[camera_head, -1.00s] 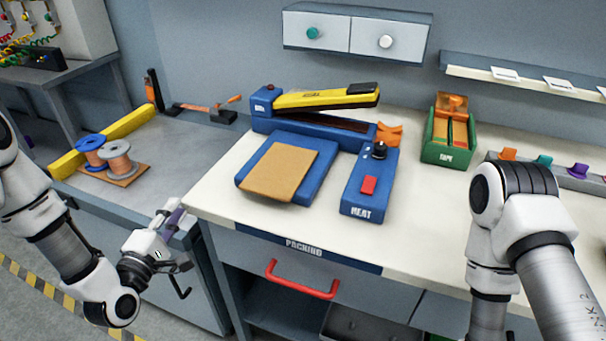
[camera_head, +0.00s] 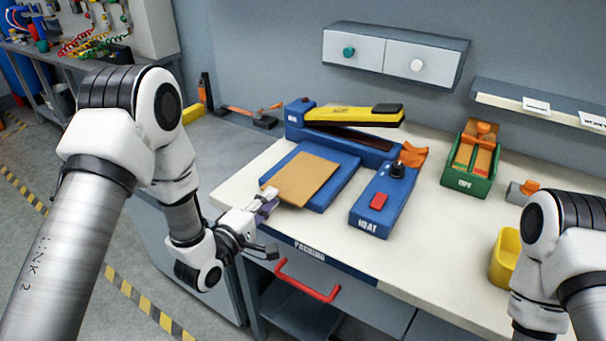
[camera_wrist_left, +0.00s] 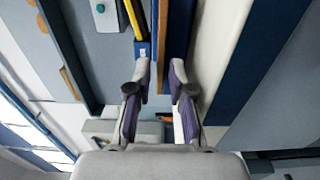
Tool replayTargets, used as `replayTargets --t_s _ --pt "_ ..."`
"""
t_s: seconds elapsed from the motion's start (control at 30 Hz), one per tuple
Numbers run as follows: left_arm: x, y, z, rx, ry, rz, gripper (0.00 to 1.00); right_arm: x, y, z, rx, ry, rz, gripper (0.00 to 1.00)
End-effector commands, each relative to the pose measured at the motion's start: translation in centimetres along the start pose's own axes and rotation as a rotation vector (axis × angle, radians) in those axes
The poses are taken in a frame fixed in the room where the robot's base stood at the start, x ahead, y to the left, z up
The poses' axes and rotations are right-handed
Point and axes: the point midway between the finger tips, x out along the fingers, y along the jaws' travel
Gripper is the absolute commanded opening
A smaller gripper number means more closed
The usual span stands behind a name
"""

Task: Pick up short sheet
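The short sheet is a flat tan rectangle (camera_head: 302,180) lying on a blue pad (camera_head: 338,187) on the white bench, its front left corner near my left gripper. My left gripper (camera_head: 268,200) is at that corner, at the pad's front left edge. In the left wrist view my left gripper (camera_wrist_left: 160,75) is open, its purple-lined fingers apart. The sheet shows there edge-on as a thin brown strip (camera_wrist_left: 175,45) near the right fingertip. I cannot tell whether it touches. My right gripper is out of view.
A blue sealer with a yellow arm (camera_head: 355,116) stands behind the pad. A blue heat box (camera_head: 382,204) with a red button is to its right. A green tape box (camera_head: 470,160) and yellow bin (camera_head: 505,258) are further right. A red drawer handle (camera_head: 307,283) is below.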

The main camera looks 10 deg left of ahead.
Motion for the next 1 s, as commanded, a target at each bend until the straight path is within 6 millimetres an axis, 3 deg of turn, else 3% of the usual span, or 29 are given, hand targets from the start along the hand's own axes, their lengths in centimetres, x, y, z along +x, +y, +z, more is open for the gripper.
replayTargets --t_s 0.1,0.33,0.4,0.8,1.0 --pt "1.7 0.0 0.0 0.001 0.0 0.0 0.21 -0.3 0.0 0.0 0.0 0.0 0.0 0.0" --pt "2.0 -0.1 0.0 -0.001 0.001 -0.002 0.21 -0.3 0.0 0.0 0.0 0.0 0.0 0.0" --pt "2.0 -0.1 0.0 0.0 0.001 -0.001 0.0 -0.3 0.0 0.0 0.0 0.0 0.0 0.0" --pt "2.0 0.0 -0.1 0.0 0.001 -0.001 0.0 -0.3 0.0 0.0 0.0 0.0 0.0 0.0" --pt "2.0 1.3 -0.1 0.0 0.001 0.001 0.0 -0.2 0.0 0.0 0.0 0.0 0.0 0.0"
